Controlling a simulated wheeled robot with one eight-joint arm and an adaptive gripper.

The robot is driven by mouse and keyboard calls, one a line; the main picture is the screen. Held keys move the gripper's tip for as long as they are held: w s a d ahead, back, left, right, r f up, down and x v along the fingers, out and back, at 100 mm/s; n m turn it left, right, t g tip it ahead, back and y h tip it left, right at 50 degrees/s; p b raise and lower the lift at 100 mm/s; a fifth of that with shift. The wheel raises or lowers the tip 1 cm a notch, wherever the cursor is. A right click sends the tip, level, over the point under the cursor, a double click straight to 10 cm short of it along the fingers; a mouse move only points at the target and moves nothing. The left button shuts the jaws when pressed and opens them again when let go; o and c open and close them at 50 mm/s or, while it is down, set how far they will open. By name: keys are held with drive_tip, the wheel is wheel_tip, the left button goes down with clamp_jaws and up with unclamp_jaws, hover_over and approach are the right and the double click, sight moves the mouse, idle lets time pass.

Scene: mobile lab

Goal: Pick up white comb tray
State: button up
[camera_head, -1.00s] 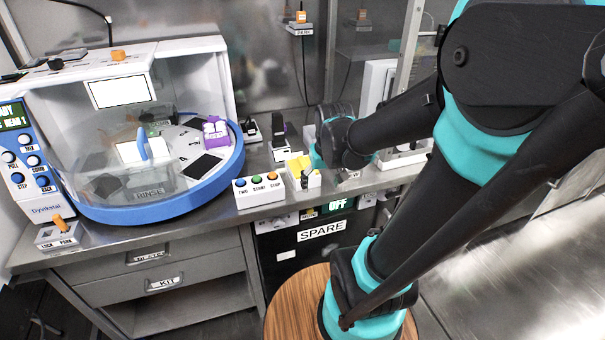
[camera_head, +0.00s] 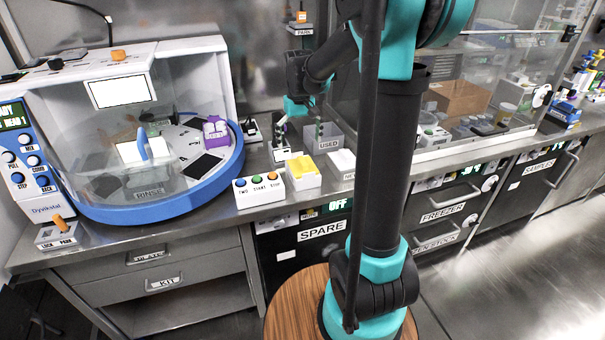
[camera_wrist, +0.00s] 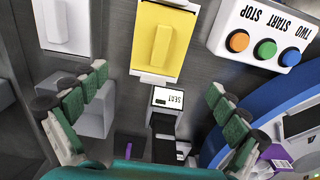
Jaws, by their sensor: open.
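A white piece with a raised bar (camera_wrist: 66,22), most like the white comb tray, is at the upper left of the wrist view. In the head view it sits on the bench (camera_head: 342,160), right of a yellow piece. Comb teeth cannot be made out. My gripper (camera_wrist: 157,82) is open and empty, with its green-padded fingers spread. In the head view my gripper (camera_head: 299,128) hangs behind the white and yellow pieces, near the USED bin. The white piece is apart from the fingers.
The yellow piece (camera_head: 302,172) stands beside a three-button box (camera_head: 259,192). The USED bin (camera_head: 329,141) and a dark SEAT stand (camera_wrist: 167,122) are close to my fingers. A domed machine with a blue rim (camera_head: 165,207) fills the left bench.

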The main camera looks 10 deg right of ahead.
drive_tip(key=f, duration=1)
drive_tip(key=shift+s+d, duration=0.15)
drive_tip(key=shift+d, duration=0.05)
drive_tip(key=c, duration=1.3)
drive_tip(key=shift+o, duration=0.2)
drive_tip(key=shift+r, duration=0.1)
